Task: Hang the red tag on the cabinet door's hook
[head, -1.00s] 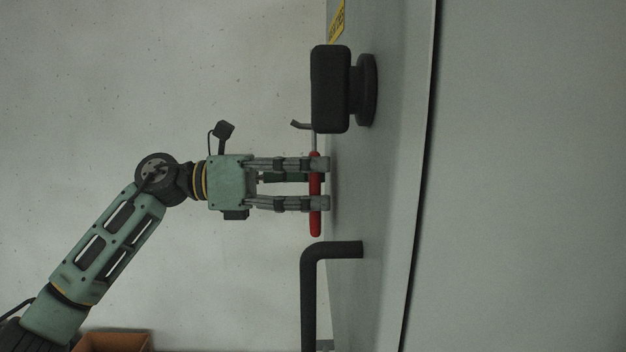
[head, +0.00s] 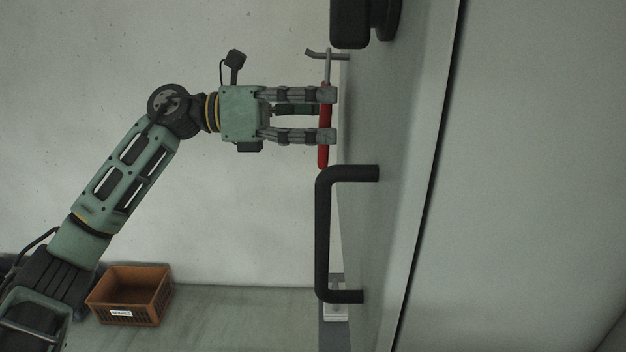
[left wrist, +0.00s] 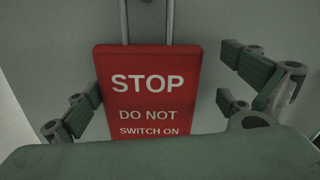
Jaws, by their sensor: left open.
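The red tag (head: 323,155) is upright and nearly edge-on beside the grey cabinet door (head: 390,120). Its metal loop rises to the small grey hook (head: 314,54) and crosses it, so the tag appears to hang there. My left gripper (head: 328,115) is open, its fingers level with the tag's upper and middle part. In the left wrist view the tag (left wrist: 150,90) faces me, reading "STOP DO NOT SWITCH ON". The fingers stand on both sides of it, close to its left edge and with a clear gap on the right. The loop's top is cut off there. My right gripper is out of view.
A black block-shaped knob (head: 350,22) sticks out of the door above the hook. A black bar handle (head: 323,235) stands out just below the tag. An orange crate (head: 130,292) sits on the floor at lower left. Left of the door is open room before a pale wall.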

